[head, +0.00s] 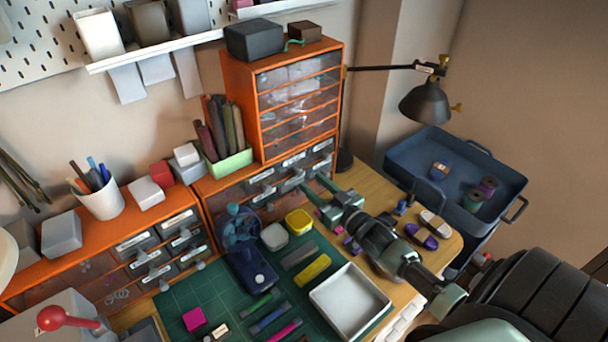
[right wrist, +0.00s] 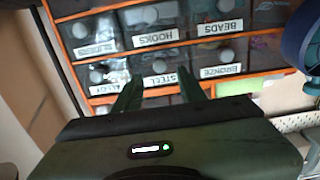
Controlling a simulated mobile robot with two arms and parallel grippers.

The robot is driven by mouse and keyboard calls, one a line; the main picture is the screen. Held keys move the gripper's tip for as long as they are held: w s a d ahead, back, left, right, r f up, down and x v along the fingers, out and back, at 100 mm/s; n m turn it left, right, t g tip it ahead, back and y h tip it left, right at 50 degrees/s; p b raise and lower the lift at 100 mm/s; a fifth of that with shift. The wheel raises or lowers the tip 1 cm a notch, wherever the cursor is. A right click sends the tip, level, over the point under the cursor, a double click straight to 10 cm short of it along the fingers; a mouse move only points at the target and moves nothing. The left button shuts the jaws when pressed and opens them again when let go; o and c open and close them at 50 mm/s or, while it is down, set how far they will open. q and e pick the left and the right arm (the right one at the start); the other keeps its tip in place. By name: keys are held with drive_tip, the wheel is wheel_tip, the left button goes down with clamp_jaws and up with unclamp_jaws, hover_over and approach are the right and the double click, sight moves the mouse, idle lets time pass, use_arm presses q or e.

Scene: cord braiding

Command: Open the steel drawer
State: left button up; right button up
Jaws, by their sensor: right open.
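The steel drawer (right wrist: 160,66) shows in the right wrist view as a grey, see-through front with a round knob and a white STEEL label (right wrist: 160,79). It looks shut, in line with its neighbours. My right gripper (right wrist: 159,75) is open and empty, its two fingers pointing at this drawer, with the knob between the tips in the picture. I cannot tell whether the fingers touch it. In the head view my right gripper (head: 312,192) is at the small labelled drawers of the orange cabinet, partly hiding them; their labels are too small to read. My left gripper is not in view.
Drawers labelled HOOKS (right wrist: 158,37) and BRONZE (right wrist: 220,70) adjoin it. A blue device (head: 243,235) stands on the green mat (head: 180,292), near a yellow container (head: 299,221). A white tray (head: 349,296) lies below my right arm.

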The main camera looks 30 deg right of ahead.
sight(301, 174)
drive_tip(key=w, duration=0.4)
drive_tip(key=shift+a+f, duration=0.1)
drive_tip(key=shift+a, duration=0.05)
drive_tip(key=shift+w, duration=0.2)
clamp_jaws()
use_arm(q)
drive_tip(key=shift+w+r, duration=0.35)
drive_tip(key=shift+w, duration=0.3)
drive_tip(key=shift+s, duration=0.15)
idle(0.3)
